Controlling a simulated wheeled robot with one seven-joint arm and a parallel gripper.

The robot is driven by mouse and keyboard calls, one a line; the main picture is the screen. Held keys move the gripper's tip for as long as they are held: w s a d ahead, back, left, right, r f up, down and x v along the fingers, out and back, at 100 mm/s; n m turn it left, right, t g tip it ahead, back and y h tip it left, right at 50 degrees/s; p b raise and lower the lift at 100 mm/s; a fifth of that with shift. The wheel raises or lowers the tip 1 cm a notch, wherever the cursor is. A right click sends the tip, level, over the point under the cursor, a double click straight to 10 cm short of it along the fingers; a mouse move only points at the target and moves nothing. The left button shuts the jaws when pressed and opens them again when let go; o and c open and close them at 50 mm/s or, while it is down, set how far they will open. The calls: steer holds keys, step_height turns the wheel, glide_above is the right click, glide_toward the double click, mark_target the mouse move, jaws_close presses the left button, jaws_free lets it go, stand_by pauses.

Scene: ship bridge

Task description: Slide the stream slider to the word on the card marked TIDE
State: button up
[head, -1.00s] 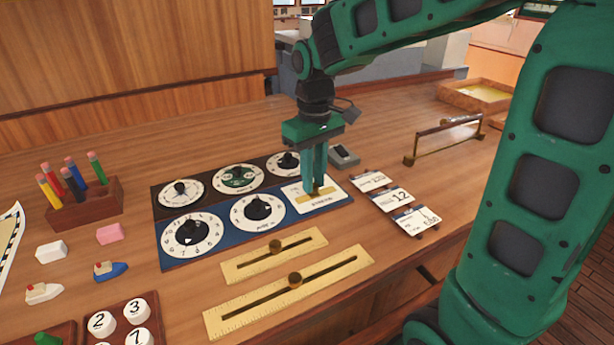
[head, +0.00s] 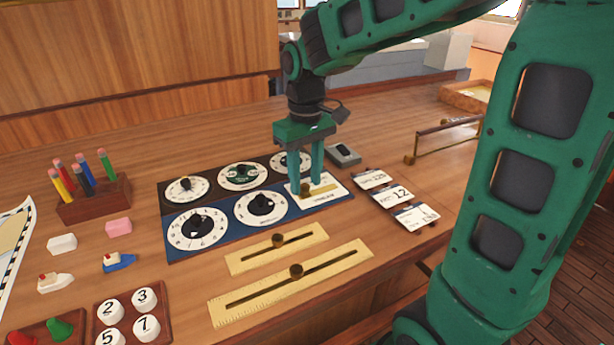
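The stream slider (head: 330,190) is a brass strip on a white plate at the right end of the blue dial panel. Its dark knob (head: 304,191) stands near the left part of the strip. My gripper (head: 305,184) points down over it, with its two green fingers apart, one on each side of the knob. A gap shows between the fingers and the knob looks free. The words on the plate are too small to read. Three white cards, far (head: 370,179), middle (head: 391,196) and near (head: 414,217), lie right of the panel; I cannot tell which says TIDE.
Several round dials (head: 198,229) sit on the panel. Two brass rulers with knobs, short (head: 245,262) and long (head: 235,311), lie in front. A grey box (head: 343,156) stands behind the plate, a brass rail (head: 447,128) to the right.

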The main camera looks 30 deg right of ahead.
mark_target(306, 186)
step_height(306, 186, up, 11)
steer(key=shift+f, duration=0.15)
stand_by(0.8)
